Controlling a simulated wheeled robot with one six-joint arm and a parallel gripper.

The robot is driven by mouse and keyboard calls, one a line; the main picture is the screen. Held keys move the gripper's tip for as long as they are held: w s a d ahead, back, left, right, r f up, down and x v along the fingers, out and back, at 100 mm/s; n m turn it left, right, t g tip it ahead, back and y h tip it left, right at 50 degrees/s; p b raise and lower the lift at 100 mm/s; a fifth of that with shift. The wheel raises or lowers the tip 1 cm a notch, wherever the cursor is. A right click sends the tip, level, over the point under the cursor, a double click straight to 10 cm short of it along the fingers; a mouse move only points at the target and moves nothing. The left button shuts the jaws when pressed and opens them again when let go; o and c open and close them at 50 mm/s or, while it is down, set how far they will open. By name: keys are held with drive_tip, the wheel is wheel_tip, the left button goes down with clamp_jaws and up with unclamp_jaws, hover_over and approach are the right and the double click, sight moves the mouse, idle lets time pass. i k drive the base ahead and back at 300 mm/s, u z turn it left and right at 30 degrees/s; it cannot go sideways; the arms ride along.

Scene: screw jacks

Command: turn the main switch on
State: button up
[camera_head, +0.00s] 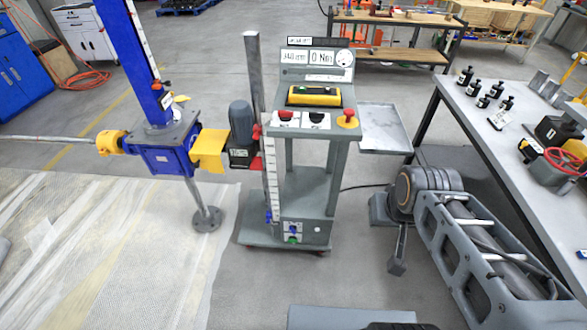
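A grey wheeled test stand (300,190) stands in the middle of the head view. Low on its front is a small panel with white labels, a blue knob (293,228) and a green knob (292,240). The upper console carries a red button (286,115), a black button (316,119) and a red mushroom button on a yellow base (348,117). I cannot tell which control is the main switch, or its position. My gripper (391,232) is partly seen right of the stand, apart from it; its fingers are unclear and nothing shows in it.
A blue screw jack (168,155) with yellow guards stands left of the stand. A grey side tray (383,126) sticks out at the stand's right. A workbench (492,125) with bottles runs along the right.

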sight(285, 116)
drive_tip(key=k, duration=0.55)
drive_tip(key=u, duration=1.2)
drive_tip(key=i, duration=1.05)
drive_tip(key=z, duration=0.45)
drive_tip(key=i, duration=0.65)
drive_tip(key=z, duration=0.75)
